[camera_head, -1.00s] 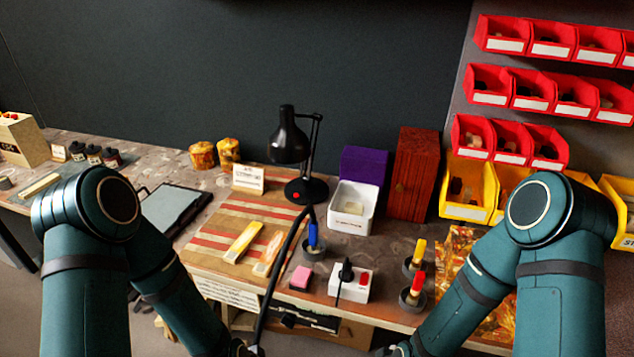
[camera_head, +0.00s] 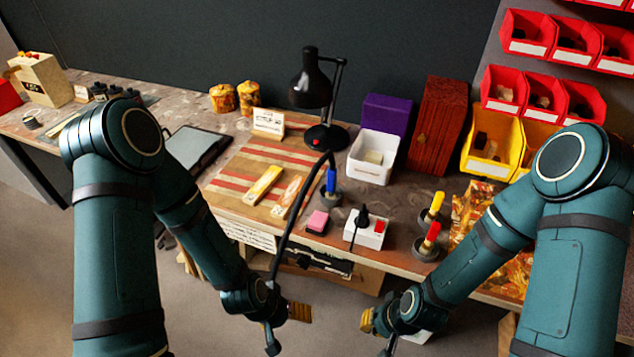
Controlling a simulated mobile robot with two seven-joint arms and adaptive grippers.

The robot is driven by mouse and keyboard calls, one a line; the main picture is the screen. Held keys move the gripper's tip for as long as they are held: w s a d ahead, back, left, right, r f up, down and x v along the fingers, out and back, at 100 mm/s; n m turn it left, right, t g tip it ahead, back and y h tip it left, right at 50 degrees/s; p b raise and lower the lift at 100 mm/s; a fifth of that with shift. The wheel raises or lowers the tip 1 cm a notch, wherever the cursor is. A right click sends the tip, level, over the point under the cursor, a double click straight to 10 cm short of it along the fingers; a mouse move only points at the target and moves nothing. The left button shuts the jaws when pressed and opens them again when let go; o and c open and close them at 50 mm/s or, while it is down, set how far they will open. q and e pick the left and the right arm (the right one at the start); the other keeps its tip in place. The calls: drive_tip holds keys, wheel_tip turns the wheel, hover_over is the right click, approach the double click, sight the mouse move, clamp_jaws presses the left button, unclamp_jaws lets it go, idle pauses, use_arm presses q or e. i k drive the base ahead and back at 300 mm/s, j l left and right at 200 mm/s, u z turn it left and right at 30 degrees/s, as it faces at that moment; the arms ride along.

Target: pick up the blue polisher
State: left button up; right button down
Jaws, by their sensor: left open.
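The blue polisher (camera_head: 331,181) stands upright in a round dark holder (camera_head: 331,197) on the bench, to the right of the striped board. A black curved cable or arm passes close to its left side. My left gripper (camera_head: 287,328) is open and empty, in front of the bench and below its front edge in the picture, well apart from the polisher. My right gripper (camera_head: 377,333) is at a similar height further right, apart from everything on the bench; whether its fingers are open is unclear.
A yellow-handled tool (camera_head: 436,204) and a red-handled tool (camera_head: 430,236) stand in holders to the right. A white switch box (camera_head: 373,241), a pink block (camera_head: 317,221), a white bin (camera_head: 368,172) and a black lamp (camera_head: 311,88) surround the polisher. Red and yellow bins fill the right.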

sight(330, 193)
drive_tip(key=i+j, duration=0.15)
drive_tip(key=j, duration=0.15)
drive_tip(key=i+j, duration=0.1)
drive_tip(key=j, duration=0.2)
drive_tip(key=i+j, duration=0.15)
drive_tip(key=j, duration=0.15)
drive_tip(key=i+j, duration=0.15)
drive_tip(key=j, duration=0.15)
drive_tip(key=i+j+z, duration=0.15)
drive_tip(key=j, duration=0.45)
drive_tip(key=i+z, duration=0.05)
drive_tip(key=i, duration=0.05)
